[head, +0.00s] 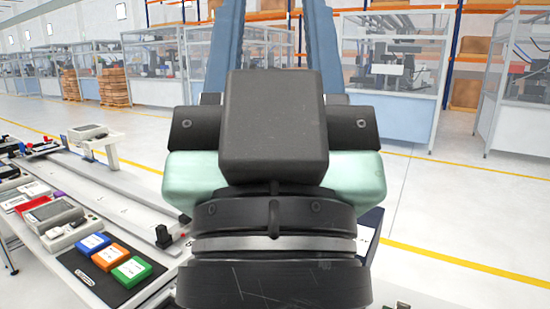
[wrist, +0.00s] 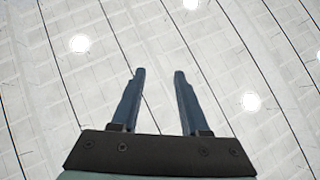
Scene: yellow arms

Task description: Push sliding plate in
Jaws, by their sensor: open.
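My gripper (wrist: 160,72) is open and empty in the wrist view, its two dark blue fingers spread apart against what looks like a ceiling with round lights. In the head view, my arm's end fills the middle and the fingers run up past the top edge. A long grey rail-like assembly (head: 108,192) lies on the table at the left, with a black upright piece (head: 163,237) near its close end. I cannot tell which part is the sliding plate; my arm may hide some of it. My gripper is apart from everything on the table.
The white table (head: 47,262) at the left holds blue (head: 92,243), orange (head: 110,256) and green (head: 131,269) boxes on a black mat, and a grey device (head: 54,212). Glass-walled work cells (head: 385,80) stand behind. Clear floor (head: 440,220) lies at the right.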

